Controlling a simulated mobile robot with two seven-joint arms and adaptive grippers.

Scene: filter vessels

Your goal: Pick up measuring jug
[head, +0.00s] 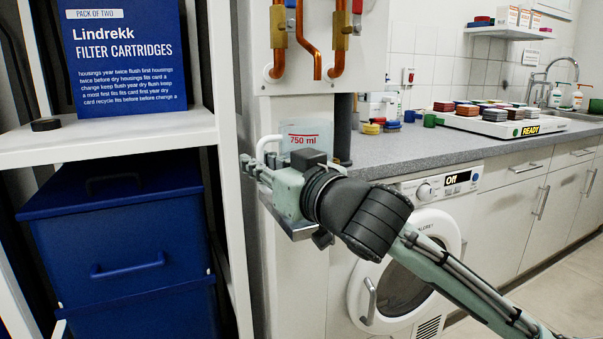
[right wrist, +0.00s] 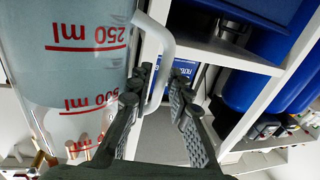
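The measuring jug (head: 305,134) is clear with red markings and reads 750 ml in the head view. It stands at the pale column, its lower part hidden behind my right gripper (head: 255,168). Its white handle (head: 268,146) shows at its left side. In the right wrist view the jug (right wrist: 75,75) fills the left side, with its handle (right wrist: 163,55) reaching down between the fingers of my right gripper (right wrist: 164,92). The fingers are apart, with a gap between the handle and the right finger. My left gripper is not in view.
A white shelf (head: 110,138) with a blue cartridge box (head: 125,55) stands left, above blue bins (head: 130,235). Copper pipes (head: 338,42) hang above the jug. A grey worktop (head: 420,150) lies right.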

